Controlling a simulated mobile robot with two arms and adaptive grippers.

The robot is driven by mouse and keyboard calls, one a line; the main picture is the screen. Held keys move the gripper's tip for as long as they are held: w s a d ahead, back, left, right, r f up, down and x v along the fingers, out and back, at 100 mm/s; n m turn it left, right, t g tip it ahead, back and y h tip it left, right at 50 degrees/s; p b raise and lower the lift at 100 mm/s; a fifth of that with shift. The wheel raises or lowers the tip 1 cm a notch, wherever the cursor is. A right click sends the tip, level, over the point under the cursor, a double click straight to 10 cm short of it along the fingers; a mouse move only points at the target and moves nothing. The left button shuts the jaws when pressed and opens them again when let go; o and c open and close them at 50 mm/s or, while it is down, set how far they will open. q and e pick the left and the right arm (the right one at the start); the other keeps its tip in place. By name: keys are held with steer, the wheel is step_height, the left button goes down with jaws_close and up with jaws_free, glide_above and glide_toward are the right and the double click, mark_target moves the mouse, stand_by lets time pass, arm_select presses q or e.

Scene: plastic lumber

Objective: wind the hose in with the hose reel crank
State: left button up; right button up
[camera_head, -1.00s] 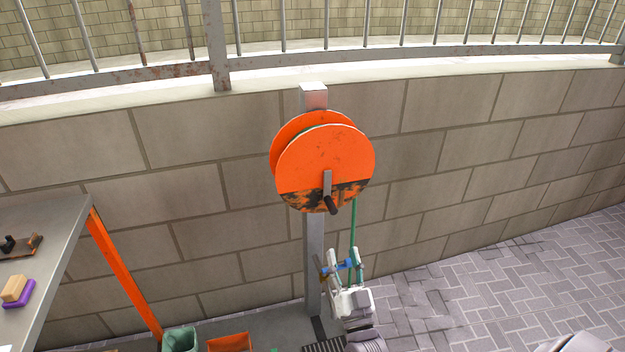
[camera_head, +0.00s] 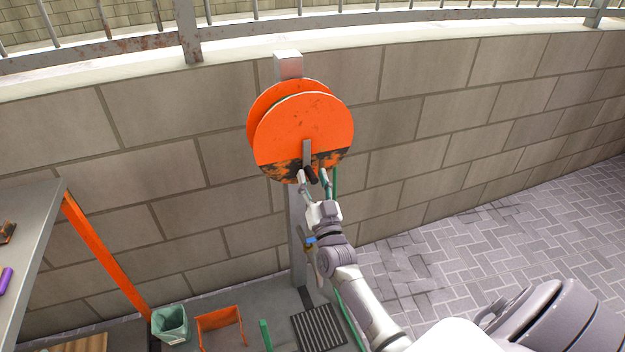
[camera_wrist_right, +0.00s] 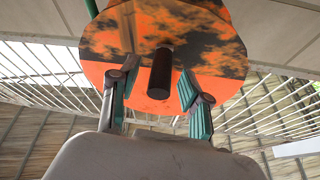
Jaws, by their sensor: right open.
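The orange hose reel (camera_head: 303,128) is mounted on a grey post against the block wall, its lower face scuffed black. Its grey crank arm (camera_head: 307,152) points down, with a dark handle (camera_head: 311,175) at the end. My right gripper (camera_head: 313,177) is open, with its fingers on either side of the handle. In the right wrist view the handle (camera_wrist_right: 161,73) stands between the open fingertips (camera_wrist_right: 156,85), apart from both. The green hose (camera_head: 346,312) hangs below the reel, partly hidden by my arm. My left gripper is not in view.
A blue-handled tap (camera_head: 311,241) on the post is close beside my right arm. A grey table (camera_head: 38,215) with orange legs stands at left. The paving at right is clear.

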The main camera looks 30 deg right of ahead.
steer(key=shift+w+r, duration=0.15)
steer(key=shift+w, duration=0.1)
jaws_close()
stand_by(0.4)
